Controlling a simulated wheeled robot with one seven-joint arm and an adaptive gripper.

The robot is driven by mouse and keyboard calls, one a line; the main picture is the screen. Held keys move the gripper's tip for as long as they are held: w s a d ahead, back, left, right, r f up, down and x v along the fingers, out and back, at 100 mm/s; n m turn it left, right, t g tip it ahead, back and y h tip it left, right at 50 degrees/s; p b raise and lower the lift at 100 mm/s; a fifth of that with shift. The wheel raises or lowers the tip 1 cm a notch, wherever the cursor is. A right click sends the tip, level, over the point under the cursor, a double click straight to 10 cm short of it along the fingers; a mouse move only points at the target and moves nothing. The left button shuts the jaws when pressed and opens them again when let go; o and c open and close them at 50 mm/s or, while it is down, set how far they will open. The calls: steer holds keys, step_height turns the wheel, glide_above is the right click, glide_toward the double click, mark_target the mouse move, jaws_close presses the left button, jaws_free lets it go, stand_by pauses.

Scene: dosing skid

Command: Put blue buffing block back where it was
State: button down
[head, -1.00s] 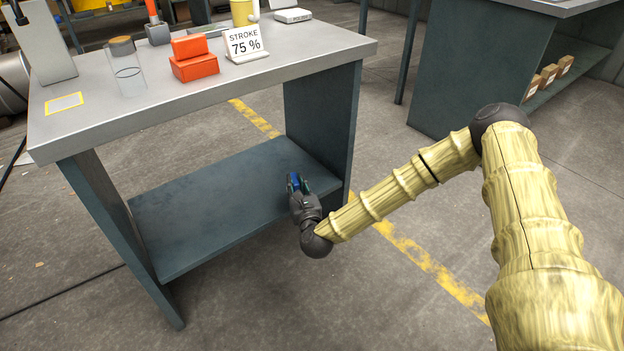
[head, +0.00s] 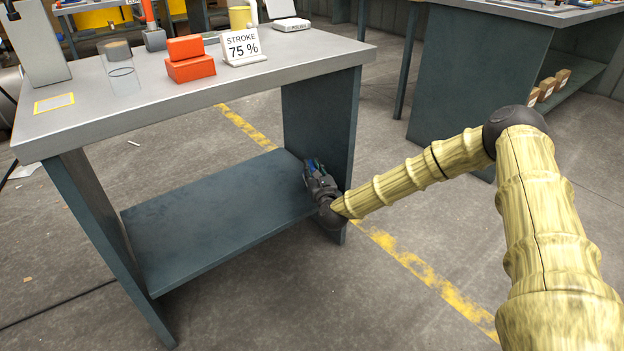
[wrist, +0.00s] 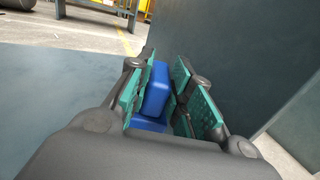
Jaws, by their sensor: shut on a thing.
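The blue buffing block (wrist: 156,92) is between the green-padded fingers of my gripper (wrist: 170,95) in the wrist view. My gripper is shut on it. In the head view my gripper (head: 316,172) is at the right end of the table's lower shelf (head: 210,215), close to the right side panel (head: 325,115). Only a small bit of the blue block shows there. I cannot tell whether the block touches the shelf.
The tabletop (head: 190,90) above holds orange blocks (head: 188,60), a "STROKE 75 %" sign (head: 242,47) and a glass jar (head: 122,72). The rest of the lower shelf is bare. A second bench (head: 480,75) with small boxes on its shelf stands at the right.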

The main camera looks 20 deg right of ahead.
steer(key=shift+w+d, duration=0.2)
steer(key=shift+w, duration=0.1)
steer(key=shift+w+d+f+b, duration=0.1)
steer(key=shift+w+f+b, duration=0.05)
steer(key=shift+f+b, duration=1.35)
steer(key=shift+f+p, duration=0.3)
steer(key=shift+f, duration=0.1)
steer(key=c, duration=1.3)
jaws_free()
steer(key=shift+r, duration=0.2)
